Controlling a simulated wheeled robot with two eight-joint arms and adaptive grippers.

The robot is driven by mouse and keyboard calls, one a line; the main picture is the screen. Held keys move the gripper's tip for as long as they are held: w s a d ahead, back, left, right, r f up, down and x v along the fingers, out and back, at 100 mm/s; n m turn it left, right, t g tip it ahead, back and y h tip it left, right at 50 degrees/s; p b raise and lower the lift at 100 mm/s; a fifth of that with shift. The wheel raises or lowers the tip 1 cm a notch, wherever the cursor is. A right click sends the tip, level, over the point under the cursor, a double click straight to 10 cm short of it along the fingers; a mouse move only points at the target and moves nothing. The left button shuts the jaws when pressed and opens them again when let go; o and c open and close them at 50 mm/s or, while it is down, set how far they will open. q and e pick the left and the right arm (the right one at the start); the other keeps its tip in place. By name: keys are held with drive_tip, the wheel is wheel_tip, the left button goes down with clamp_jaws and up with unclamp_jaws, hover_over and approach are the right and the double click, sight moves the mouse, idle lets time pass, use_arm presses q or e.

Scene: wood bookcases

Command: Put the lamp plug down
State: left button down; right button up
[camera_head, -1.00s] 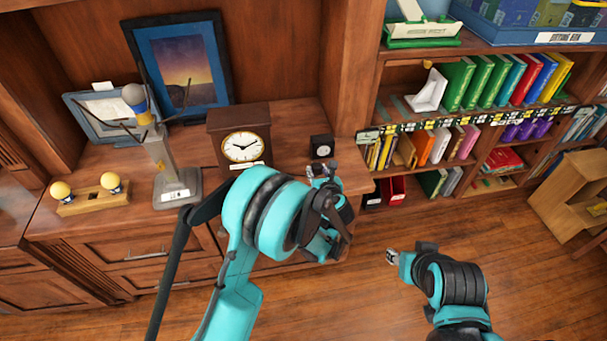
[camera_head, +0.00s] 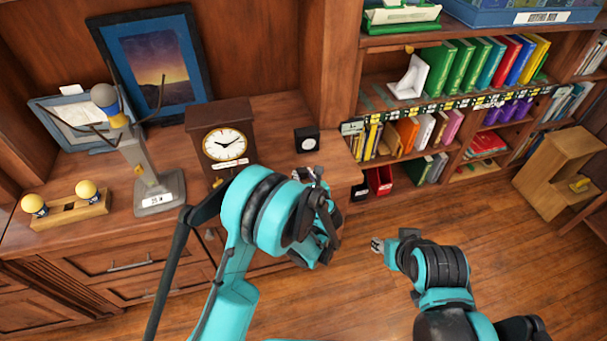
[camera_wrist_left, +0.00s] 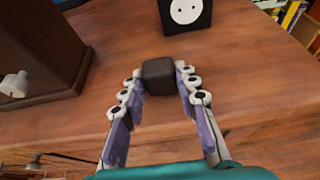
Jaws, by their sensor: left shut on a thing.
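The lamp plug (camera_wrist_left: 159,78) is a small dark block in the left wrist view. My left gripper (camera_wrist_left: 158,84) is shut on it, with a finger on each side, over the wooden counter top. In the head view my left gripper (camera_head: 308,176) is near the counter's right front edge, and the plug is too small to make out there. A black socket box (camera_head: 306,140) with a round white face stands just behind the gripper; it also shows in the left wrist view (camera_wrist_left: 187,12), apart from the plug. My right gripper (camera_head: 379,245) is over the floor, its fingers too small to judge.
A dark wooden clock (camera_head: 222,143) stands left of the socket box. A grey branching lamp-like stand (camera_head: 148,165), a framed picture (camera_head: 156,65) and a block with two bulbs (camera_head: 72,210) are farther left. A bookcase (camera_head: 455,103) stands right. Counter near the plug is bare.

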use_arm(q)
drive_tip(key=shift+f, duration=0.1)
drive_tip(key=c, duration=1.1)
unclamp_jaws()
drive_tip(key=shift+c, duration=0.2)
